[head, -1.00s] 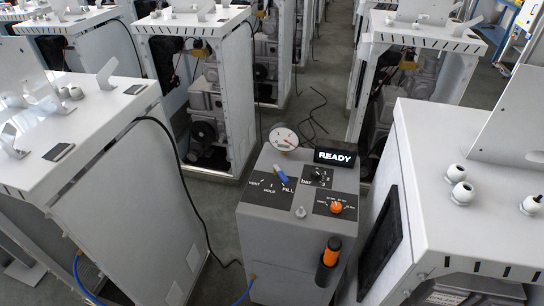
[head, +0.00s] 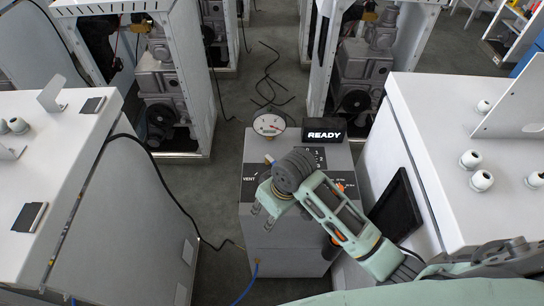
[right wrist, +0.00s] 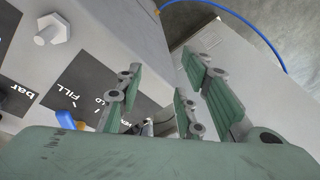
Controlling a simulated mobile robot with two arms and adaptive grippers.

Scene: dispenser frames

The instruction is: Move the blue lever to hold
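The blue lever (right wrist: 66,119) shows in the right wrist view at the lower left, close to the FILL label, partly cut off by my gripper body. A tan piece is at its end. In the head view my right gripper hides most of it, so its exact setting cannot be told. My right gripper (head: 262,214) is over the front left of the grey control box (head: 285,262). In the right wrist view its fingers (right wrist: 160,88) are apart with nothing between them, and the lever is outside them to the left. My left gripper is not in view.
A round gauge (head: 269,125) and a READY display (head: 324,134) stand at the back of the box. White cabinets (head: 120,215) flank it closely, with another cabinet (head: 440,150) at right. A black cable and a blue hose (head: 246,285) run at the left.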

